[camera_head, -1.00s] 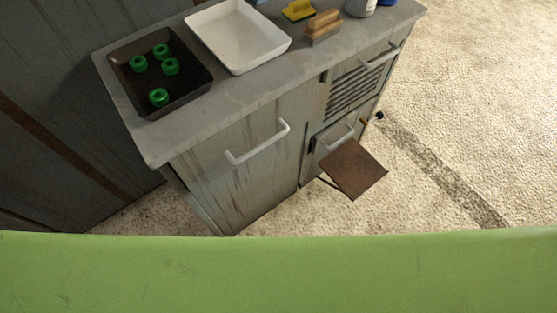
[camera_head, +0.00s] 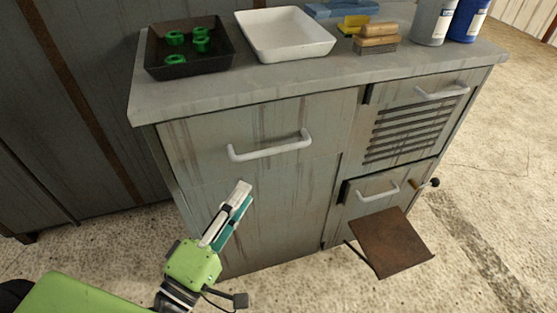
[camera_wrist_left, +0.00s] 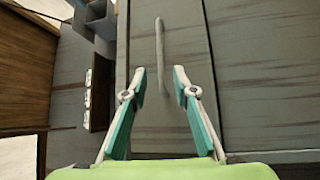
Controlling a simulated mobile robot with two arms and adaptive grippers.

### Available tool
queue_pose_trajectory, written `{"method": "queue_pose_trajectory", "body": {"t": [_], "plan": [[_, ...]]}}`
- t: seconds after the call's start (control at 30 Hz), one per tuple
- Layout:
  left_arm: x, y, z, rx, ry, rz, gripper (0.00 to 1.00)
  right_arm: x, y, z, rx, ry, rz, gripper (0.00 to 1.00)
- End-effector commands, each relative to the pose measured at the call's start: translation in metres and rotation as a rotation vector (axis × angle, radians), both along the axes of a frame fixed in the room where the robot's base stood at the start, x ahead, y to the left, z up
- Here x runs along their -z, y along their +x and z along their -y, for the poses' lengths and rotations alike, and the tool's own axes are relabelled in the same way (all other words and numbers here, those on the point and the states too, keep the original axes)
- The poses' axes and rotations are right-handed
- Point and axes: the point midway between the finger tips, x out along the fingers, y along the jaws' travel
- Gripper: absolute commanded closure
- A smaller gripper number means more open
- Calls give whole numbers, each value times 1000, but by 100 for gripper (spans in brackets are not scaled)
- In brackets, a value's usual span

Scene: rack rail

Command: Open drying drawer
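A grey, worn cabinet has a wide left drawer front (camera_head: 210,130) with a white bar handle (camera_head: 270,147). To the right are a slatted front (camera_head: 410,130) with its own handle (camera_head: 440,93) and a lower small front with a handle (camera_head: 378,194). No label tells which is the drying drawer. My left gripper (camera_head: 242,190) is below the wide drawer's handle and apart from it. In the left wrist view the gripper (camera_wrist_left: 159,72) is open and empty, with a bar handle (camera_wrist_left: 160,40) lined up between its fingertips. My right gripper is out of view.
A rusty flap (camera_head: 392,242) juts out low at the cabinet's right. The countertop (camera_head: 230,93) carries a black tray (camera_head: 155,65) with several green rings, a white tray (camera_head: 285,52), brushes (camera_head: 378,38) and bottles (camera_head: 433,20). Floor in front is open.

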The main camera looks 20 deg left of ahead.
Motion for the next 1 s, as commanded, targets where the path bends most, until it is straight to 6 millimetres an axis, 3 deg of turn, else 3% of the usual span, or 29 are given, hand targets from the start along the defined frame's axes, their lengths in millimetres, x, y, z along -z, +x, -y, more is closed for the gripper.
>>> {"method": "queue_pose_trajectory", "body": {"t": [0.17,0.6,0.8,1.0], "plan": [[-7,21,3,-5,-3,4,74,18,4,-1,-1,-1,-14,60],[-16,96,18,-4,0,3,74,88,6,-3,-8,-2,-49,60],[-17,121,24,-2,3,0,74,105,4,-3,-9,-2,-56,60],[-17,130,26,-1,3,-2,74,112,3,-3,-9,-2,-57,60]]}}
